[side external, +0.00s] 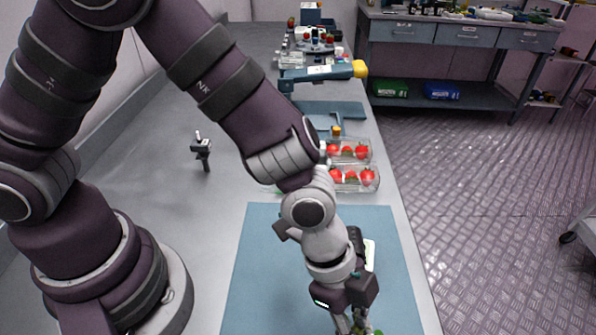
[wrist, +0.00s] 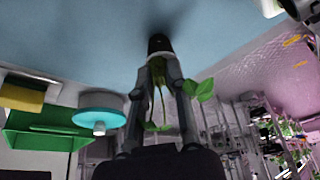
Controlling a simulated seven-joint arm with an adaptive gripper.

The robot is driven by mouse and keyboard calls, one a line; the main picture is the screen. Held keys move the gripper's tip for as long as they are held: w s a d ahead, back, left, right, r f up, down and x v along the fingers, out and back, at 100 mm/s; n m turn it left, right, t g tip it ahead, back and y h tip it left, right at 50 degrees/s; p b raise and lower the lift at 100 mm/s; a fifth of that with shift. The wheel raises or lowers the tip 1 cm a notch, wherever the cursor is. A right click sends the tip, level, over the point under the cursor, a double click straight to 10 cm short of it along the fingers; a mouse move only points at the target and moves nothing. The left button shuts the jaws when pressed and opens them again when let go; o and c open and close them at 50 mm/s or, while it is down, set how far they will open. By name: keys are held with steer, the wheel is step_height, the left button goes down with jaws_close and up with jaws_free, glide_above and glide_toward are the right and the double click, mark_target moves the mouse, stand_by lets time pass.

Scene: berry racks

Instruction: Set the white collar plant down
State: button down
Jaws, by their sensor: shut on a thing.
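My gripper (side external: 352,322) is low over the front of the blue mat (side external: 270,270), at the bottom edge of the side view. In the wrist view my gripper (wrist: 160,65) is shut on the plant, with pale stems between the fingers. The plant's green leaves (wrist: 205,88) stick out beside one finger. In the side view only a bit of green shows by the fingertips. A dark piece sits at the fingertips against the blue mat (wrist: 80,35) in the wrist view.
Clear boxes of red berries (side external: 352,178) stand just beyond the mat. A blue and yellow tool (side external: 320,73) and other goods lie farther back. A small black stand (side external: 202,150) is on the bench at left. The mat's left part is bare.

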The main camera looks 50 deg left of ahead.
steer(key=shift+f, duration=0.15)
steer(key=c, duration=1.1)
jaws_free()
steer(key=w+v, duration=0.1)
steer(key=v, duration=0.9)
steer(key=a+r+n+t+y, duration=0.2)
steer(key=a+r+n, duration=0.4)
steer(key=a+n, duration=0.3)
steer(key=a+t, duration=0.1)
steer(key=a, duration=0.3)
steer(key=shift+w+a+r+n+t+y, duration=0.2)
steer(key=shift+w+n+t+y, duration=0.1)
steer(key=shift+w+t, duration=0.1)
steer(key=shift+o, duration=0.4)
steer(key=s+a+r+n+t+y, duration=0.1)
steer(key=s+a+n, duration=0.2)
steer(key=a+n, duration=0.3)
steer(key=shift+a+r+n+y, duration=0.3)
steer(key=shift+a+y, duration=0.1)
